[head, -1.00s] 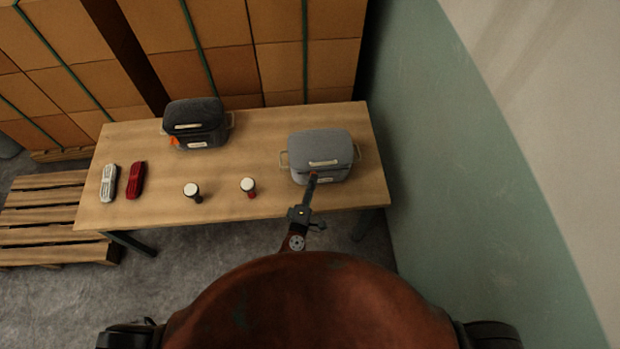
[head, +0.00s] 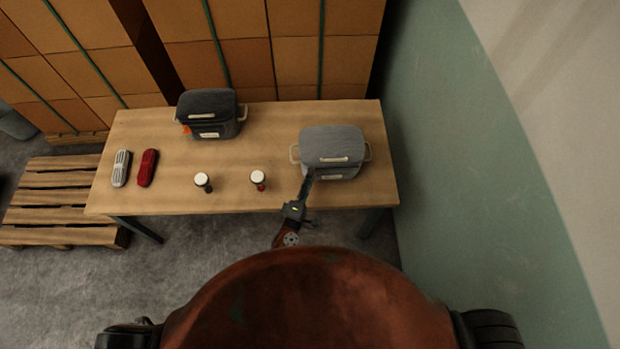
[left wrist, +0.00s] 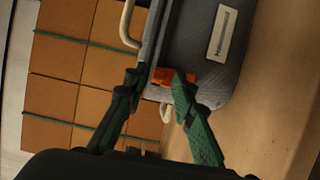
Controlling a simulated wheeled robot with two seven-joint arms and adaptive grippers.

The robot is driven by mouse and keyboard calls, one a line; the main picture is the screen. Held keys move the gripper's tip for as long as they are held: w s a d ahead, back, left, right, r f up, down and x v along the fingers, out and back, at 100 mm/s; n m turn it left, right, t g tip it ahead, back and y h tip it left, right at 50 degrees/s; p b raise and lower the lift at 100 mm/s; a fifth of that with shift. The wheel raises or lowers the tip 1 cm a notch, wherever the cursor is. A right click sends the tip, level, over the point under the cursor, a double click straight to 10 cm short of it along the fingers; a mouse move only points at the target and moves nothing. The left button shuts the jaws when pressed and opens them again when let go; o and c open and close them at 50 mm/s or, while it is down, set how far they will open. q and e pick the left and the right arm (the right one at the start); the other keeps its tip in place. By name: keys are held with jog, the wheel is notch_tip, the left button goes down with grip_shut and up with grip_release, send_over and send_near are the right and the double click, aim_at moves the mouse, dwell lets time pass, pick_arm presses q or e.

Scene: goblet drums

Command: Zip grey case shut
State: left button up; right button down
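The grey case (head: 333,144) stands at the right end of the table with its lid down and a seam below it. In the left wrist view the case (left wrist: 205,75) fills the upper middle, with a pale label and an orange tab (left wrist: 181,77) by its seam. My left gripper (head: 309,175) is at the case's front left corner. In the left wrist view its two dark green fingers (left wrist: 158,76) stand apart; one tip overlaps the tab. I cannot tell whether they touch. The tab is hidden in the head view. My right gripper is not in view.
On the wooden table (head: 240,150) are a darker case (head: 208,108) with an orange tab, two small white-topped items (head: 203,180) (head: 258,178), a red object (head: 147,167) and a pale one (head: 121,167). Stacked boxes stand behind; a green wall (head: 430,130) is at right.

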pick_arm(q)
jog(key=v, duration=1.2)
dwell(0.5)
jog(key=s+a+f+m+g+y, duration=0.1)
jog(key=s+a+f+m+g, duration=0.25)
jog(key=f, duration=0.65)
jog(key=s+a+f+m+g+y, duration=0.1)
jog(key=s+a+f+m, duration=0.25)
jog(key=a+f, duration=0.5)
jog(key=s+a+f+m+g+y, duration=0.1)
jog(key=s+a+f+m+g, duration=0.25)
jog(key=f, duration=0.85)
jog(key=s+a+f+m+g+y, duration=0.1)
jog(key=s+a+f, duration=0.4)
jog(key=s, duration=0.6)
jog(key=s+a+f+m+g+y, duration=0.1)
jog(key=s+a+f+g, duration=0.3)
jog(key=s, duration=0.8)
jog(key=s+a+f+m+g+y, duration=0.2)
jog(key=s+a+f, duration=0.4)
jog(key=s, duration=0.6)
jog(key=shift+a+f+m+g, duration=0.35)
jog(key=shift+a+g, duration=0.15)
jog(key=shift+a, duration=0.2)
